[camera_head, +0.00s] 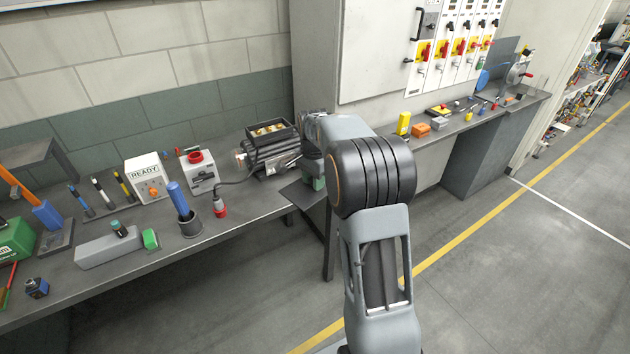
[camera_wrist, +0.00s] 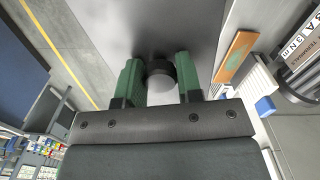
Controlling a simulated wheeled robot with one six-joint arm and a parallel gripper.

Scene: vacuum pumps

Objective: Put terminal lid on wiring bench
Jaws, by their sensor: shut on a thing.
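My gripper (camera_wrist: 160,80) has green fingers closed on a dark round knob, which I take to be part of the terminal lid (camera_wrist: 160,68). Behind the knob is a broad grey surface; I cannot tell whether it is the lid's plate or the bench top. In the head view my gripper (camera_head: 312,178) is mostly hidden by my arm, above the right end of a grey bench, likely the wiring bench (camera_head: 250,213).
A red plug (camera_head: 218,205) on a cable, a blue-handled tool in a dark cup (camera_head: 188,220), a READY box (camera_head: 148,182) and a grey switch box (camera_head: 199,172) occupy the bench. A second bench (camera_head: 470,122) stands right, below a control cabinet. The floor at right is clear.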

